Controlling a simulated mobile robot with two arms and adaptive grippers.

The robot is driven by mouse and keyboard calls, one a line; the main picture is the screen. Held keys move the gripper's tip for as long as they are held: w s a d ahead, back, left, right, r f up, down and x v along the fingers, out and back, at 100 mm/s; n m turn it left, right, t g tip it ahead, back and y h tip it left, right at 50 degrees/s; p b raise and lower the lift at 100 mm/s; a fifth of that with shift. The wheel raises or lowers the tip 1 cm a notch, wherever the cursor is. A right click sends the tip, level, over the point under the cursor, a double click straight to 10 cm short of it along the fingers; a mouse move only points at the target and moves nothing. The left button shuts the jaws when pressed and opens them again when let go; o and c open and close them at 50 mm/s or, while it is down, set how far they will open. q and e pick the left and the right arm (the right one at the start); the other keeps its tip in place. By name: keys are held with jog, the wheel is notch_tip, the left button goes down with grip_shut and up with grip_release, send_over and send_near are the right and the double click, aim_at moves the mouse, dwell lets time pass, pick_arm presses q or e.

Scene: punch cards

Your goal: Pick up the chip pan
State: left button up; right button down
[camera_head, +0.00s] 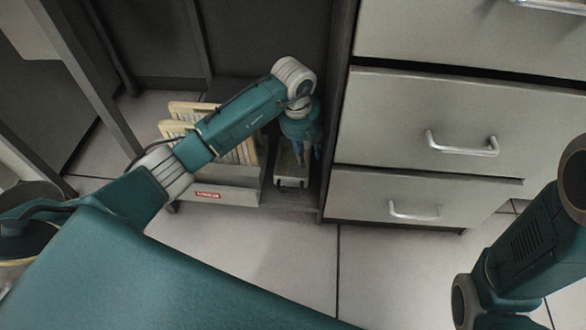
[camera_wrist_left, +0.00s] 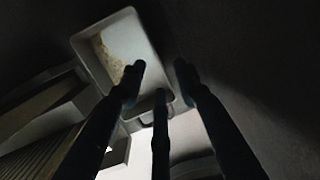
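The chip pan (camera_head: 292,183) is a small, narrow, pale tray low on the floor of the dark recess, beside the drawer cabinet. In the left wrist view the pan (camera_wrist_left: 118,48) is a pale rectangular tray with yellowish-brown bits inside. My left gripper (camera_head: 306,153) points down over the pan in the head view. In the left wrist view its dark fingers (camera_wrist_left: 160,82) are spread apart with nothing seen between them, in front of the pan's near end. Whether they touch it I cannot tell. My right gripper is out of view.
A grey tray (camera_head: 225,193) with a red label holds rows of cream punch cards (camera_head: 184,109) left of the pan. The drawer cabinet (camera_head: 420,130) stands close on the right. The tiled floor (camera_head: 270,255) in front is clear.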

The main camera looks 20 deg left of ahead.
aim_at(307, 171)
pick_arm(q)
jog(key=f+b, duration=0.1)
jog(key=f, duration=0.1)
jog(key=f+b, duration=0.1)
jog(key=shift+w+d+f, duration=0.1)
jog(key=shift+w+f, duration=0.1)
jog(key=shift+f, duration=0.15)
grip_shut()
jog(key=shift+r, duration=0.1)
